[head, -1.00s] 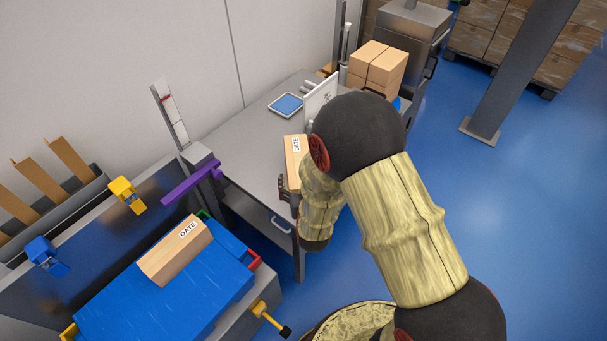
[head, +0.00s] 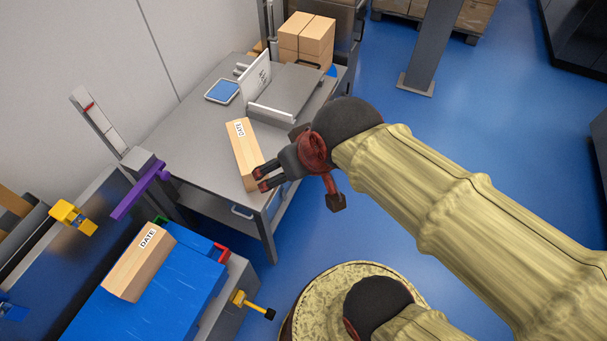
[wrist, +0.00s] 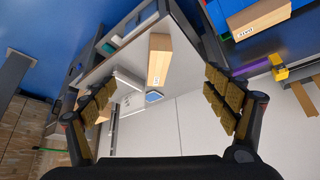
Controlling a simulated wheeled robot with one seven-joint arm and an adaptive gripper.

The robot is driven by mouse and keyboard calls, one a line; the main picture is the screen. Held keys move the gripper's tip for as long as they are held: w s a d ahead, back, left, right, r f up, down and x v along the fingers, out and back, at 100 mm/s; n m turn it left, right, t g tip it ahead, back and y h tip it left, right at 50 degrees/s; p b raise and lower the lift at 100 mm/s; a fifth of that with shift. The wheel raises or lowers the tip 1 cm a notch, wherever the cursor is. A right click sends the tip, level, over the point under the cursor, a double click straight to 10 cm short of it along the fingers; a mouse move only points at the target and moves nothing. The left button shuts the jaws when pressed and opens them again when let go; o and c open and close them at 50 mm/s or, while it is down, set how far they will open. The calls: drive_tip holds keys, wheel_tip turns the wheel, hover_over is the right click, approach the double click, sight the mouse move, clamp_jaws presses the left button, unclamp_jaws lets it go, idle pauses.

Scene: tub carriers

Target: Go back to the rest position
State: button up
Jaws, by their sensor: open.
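My gripper (head: 264,180) is open and empty in the head view, beside the near end of a light wooden box marked DATE (head: 246,155) on the grey table (head: 185,140). I cannot tell from the head view whether the fingers touch the box. In the wrist view, the open fingers of my gripper (wrist: 165,105) are spread wide, and the box (wrist: 159,58) lies beyond them, apart from both.
A second DATE box (head: 139,263) lies on the blue surface (head: 180,300) at lower left. Purple (head: 140,192) and yellow (head: 73,217) fixtures stand nearby. Cartons (head: 307,40), a tablet (head: 222,91) and a metal tray (head: 290,92) are at the table's back. A grey post (head: 430,45) stands on open blue floor.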

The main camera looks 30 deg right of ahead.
drive_tip(key=s, duration=0.3)
drive_tip(key=shift+s+d+r+g, duration=0.3)
drive_tip(key=shift+s+d+r, duration=0.05)
drive_tip(key=shift+s+d, duration=0.05)
